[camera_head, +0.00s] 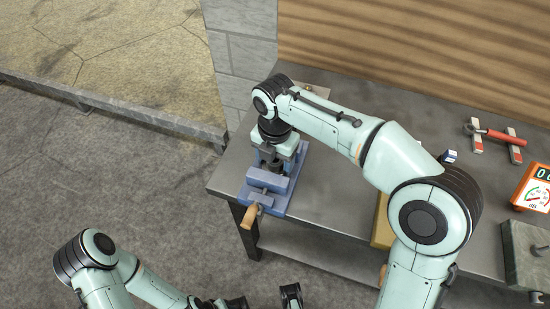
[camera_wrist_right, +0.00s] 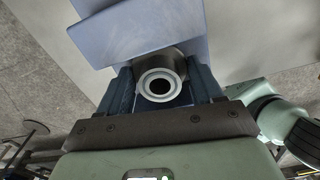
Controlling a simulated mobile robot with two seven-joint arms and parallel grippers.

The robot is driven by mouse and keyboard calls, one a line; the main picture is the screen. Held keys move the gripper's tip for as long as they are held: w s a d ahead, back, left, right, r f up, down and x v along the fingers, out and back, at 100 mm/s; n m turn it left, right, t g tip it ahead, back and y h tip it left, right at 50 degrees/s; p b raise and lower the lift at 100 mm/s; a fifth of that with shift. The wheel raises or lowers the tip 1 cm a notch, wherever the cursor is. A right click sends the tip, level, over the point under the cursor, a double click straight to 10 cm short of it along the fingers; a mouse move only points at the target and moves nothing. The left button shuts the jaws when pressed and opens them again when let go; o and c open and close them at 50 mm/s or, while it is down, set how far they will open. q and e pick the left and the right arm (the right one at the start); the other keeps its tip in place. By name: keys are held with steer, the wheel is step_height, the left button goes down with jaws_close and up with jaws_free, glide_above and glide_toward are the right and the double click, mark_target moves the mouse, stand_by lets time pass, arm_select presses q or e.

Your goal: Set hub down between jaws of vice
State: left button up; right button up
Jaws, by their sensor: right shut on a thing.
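The blue vice (camera_head: 266,190) sits at the left end of the grey workbench, its wooden-ended handle (camera_head: 252,215) toward the front. My right gripper (camera_head: 269,161) points down at the vice, close to its jaws. In the right wrist view, the hub (camera_wrist_right: 160,83), a silver-grey cylinder with a round bore, is held between the dark fingers of my right gripper. A blue block of the vice (camera_wrist_right: 140,30) is close beside it. Whether the hub touches the vice is unclear. In the head view the hub is hidden. My left gripper (camera_head: 263,302) is low at the bottom edge, partly cut off, its fingers apart.
On the workbench (camera_head: 325,207) to the right are a red-handled tool (camera_head: 495,134), an orange gauge (camera_head: 533,188) and a grey block (camera_head: 525,255). A yellowish box (camera_head: 382,225) is partly behind my right arm. A block wall (camera_head: 245,60) stands behind the vice.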

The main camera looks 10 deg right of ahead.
steer(key=shift+f, duration=0.3)
steer(key=o, duration=1.3)
step_height(320, 180, up, 13)
steer(key=p, duration=0.3)
steer(key=shift+r, duration=0.2)
